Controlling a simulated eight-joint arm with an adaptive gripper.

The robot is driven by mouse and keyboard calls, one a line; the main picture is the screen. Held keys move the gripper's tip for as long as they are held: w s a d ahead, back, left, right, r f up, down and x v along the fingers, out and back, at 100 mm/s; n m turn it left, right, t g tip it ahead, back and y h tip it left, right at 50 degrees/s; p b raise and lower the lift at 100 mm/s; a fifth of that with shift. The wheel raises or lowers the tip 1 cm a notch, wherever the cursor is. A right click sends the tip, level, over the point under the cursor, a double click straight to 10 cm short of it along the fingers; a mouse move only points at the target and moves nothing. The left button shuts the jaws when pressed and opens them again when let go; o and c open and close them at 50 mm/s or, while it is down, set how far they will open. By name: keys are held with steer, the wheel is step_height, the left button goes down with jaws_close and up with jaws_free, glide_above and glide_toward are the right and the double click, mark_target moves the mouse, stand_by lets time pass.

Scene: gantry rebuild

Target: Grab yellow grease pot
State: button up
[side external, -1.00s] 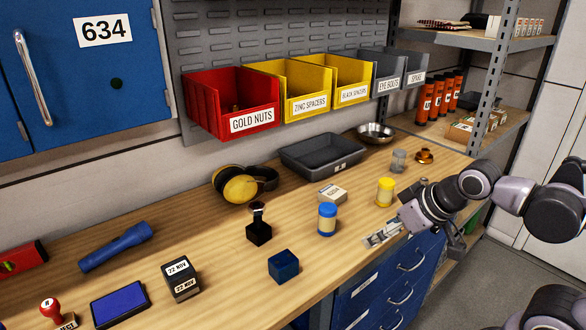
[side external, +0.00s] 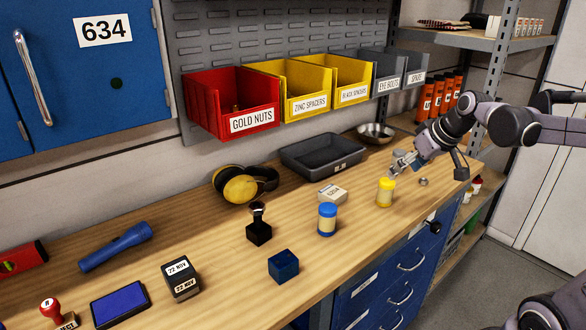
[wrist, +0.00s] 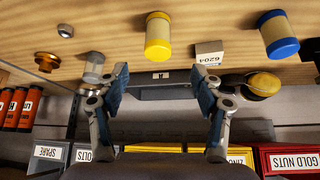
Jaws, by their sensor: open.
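The yellow grease pot (side external: 386,192) is a small upright jar with a yellow lid and a pale label. It stands on the wooden bench near its right front edge. In the wrist view the yellow pot (wrist: 158,37) shows at the top centre, beyond the fingertips. My gripper (side external: 402,162) is above the bench, just behind and right of the pot. In the wrist view my gripper (wrist: 163,83) has its fingers spread wide with nothing between them. It does not touch the pot.
A similar blue-lidded jar (side external: 327,219) stands left of the yellow pot. A small bearing box (side external: 332,194) lies behind them. A grey tray (side external: 322,170) sits further back.

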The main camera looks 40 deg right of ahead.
mark_target(390, 183)
steer(key=shift+d+x, duration=0.1)
steer(key=shift+x, duration=2.5)
steer(key=shift+d+x, duration=0.15)
steer(key=shift+x, duration=2.5)
steer(key=c, duration=1.3)
